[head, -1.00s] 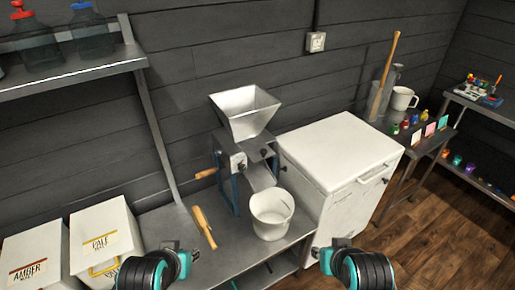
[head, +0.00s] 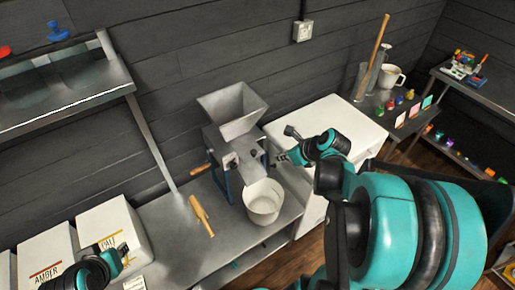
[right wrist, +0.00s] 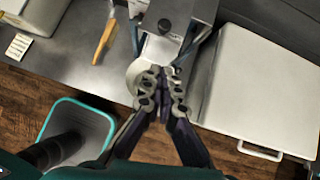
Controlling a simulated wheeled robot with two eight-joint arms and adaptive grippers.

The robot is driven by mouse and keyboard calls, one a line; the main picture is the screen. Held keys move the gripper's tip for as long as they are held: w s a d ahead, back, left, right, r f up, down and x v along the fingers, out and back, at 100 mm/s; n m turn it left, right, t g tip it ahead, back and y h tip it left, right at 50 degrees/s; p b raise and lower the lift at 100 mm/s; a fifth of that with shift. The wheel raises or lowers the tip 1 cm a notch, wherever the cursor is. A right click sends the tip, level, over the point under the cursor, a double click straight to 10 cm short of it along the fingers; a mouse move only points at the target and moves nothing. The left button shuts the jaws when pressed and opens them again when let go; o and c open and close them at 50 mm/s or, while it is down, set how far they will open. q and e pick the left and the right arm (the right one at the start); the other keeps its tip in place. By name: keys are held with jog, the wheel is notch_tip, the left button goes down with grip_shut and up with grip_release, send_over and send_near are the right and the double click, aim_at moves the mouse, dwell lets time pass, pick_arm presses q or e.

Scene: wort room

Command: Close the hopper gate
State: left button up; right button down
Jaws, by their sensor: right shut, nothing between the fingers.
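The metal mill (head: 233,150) stands on the bench with its flared hopper (head: 233,108) on top. A wooden-handled crank (head: 200,169) sticks out at its left. The hopper gate is too small to tell clearly. My right gripper (head: 283,158) is shut and empty, just right of the mill and above the white bucket's level. In the right wrist view its closed fingers (right wrist: 165,85) overlap the bucket (right wrist: 134,78), with the mill (right wrist: 180,14) beyond. My left gripper (head: 122,254) is low at the left by the PALE box; its fingers are too small to read.
The white bucket (head: 263,203) stands in front of the mill, under its chute. A wooden scoop (head: 200,214) lies on the bench (head: 170,240). A white chest (head: 330,120) is close on the right. Labelled grain boxes (head: 112,232) stand left; a shelf (head: 70,95) hangs above.

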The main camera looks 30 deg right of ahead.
aim_at(254, 146)
jog(key=shift+w+r+b+x, duration=0.3)
jog(key=shift+b+x, duration=0.25)
jog(key=shift+x, duration=1.55)
jog(key=shift+w+r+b+x, duration=0.3)
jog(key=shift+b+x, duration=0.25)
jog(key=shift+x, duration=1.5)
jog(key=shift+w+r+b+x, duration=0.2)
jog(key=shift+w+b+x, duration=0.25)
jog(key=shift+x, duration=1.65)
jog(key=shift+s+a, duration=0.1)
jog(key=shift+a, duration=0.05)
jog(key=w, duration=0.2)
jog(key=w+b, duration=0.1)
jog(key=w, duration=0.2)
jog(key=shift+w+a, duration=0.15)
jog(key=shift+a, duration=0.1)
jog(key=shift+d, duration=0.1)
